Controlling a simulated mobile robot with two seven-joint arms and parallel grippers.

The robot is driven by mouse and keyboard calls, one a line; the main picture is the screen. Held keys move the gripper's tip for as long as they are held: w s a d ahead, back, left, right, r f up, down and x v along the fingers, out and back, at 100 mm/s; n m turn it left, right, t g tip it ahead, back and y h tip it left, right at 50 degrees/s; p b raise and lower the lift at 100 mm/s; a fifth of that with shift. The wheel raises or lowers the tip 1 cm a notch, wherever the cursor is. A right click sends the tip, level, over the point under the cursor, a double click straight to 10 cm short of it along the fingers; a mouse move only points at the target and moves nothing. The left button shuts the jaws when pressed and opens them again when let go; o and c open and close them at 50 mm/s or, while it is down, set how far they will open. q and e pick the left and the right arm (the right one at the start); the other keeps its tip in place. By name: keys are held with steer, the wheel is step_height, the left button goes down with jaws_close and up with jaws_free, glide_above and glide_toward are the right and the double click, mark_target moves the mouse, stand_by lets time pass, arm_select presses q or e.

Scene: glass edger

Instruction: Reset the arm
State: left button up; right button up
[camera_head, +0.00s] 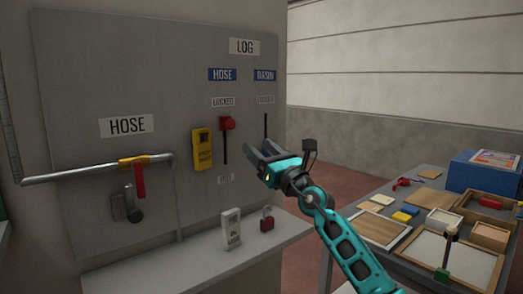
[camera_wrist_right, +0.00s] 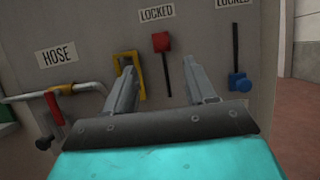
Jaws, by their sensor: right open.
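My right arm (camera_head: 350,245) is teal and reaches up from the lower right in the head view. Its gripper (camera_head: 262,152) is in front of the right part of the grey panel (camera_head: 80,75). The gripper is open and empty, and its two fingers (camera_wrist_right: 160,80) point at the panel in the right wrist view. A gap shows between the fingers and no thing is between them. The red slider knob (camera_head: 227,123) under the HOSE label is left of the gripper in the head view. My left gripper is not in view.
A yellow tag (camera_head: 202,149) hangs on the panel. A pipe with a red-handled valve (camera_head: 139,178) is at left. A white tag (camera_head: 231,229) and a red padlock (camera_head: 267,219) stand on the ledge (camera_head: 190,262). A table (camera_head: 400,258) with trays and a blue box (camera_head: 478,172) is at right.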

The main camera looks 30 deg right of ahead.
stand_by(0.5)
steer(key=s+a+f+m+g+h, duration=0.1)
steer(key=s+a+f+m, duration=0.2)
steer(key=f+m, duration=0.45)
steer(key=s+a+f+m+g, duration=0.1)
steer(key=s+a+f+m, duration=0.3)
steer(key=f, duration=0.6)
steer(key=s+a+f+m+g+h, duration=0.1)
steer(key=s+a+f+m+g, duration=0.15)
steer(key=f+m, duration=0.55)
steer(key=s+a+f+m+g, duration=0.3)
steer(key=s+f+m, duration=0.4)
steer(key=s+f, duration=0.3)
steer(key=s+a+f+m+g+y, duration=0.1)
steer(key=s+a+f+m+g, duration=0.3)
steer(key=s+a+f+m, duration=0.2)
steer(key=s+f+m, duration=0.2)
steer(key=s+f, duration=0.2)
steer(key=s, duration=0.2)
steer(key=shift+s+f, duration=0.35)
steer(key=shift+s, duration=0.05)
steer(key=shift+m, duration=0.25)
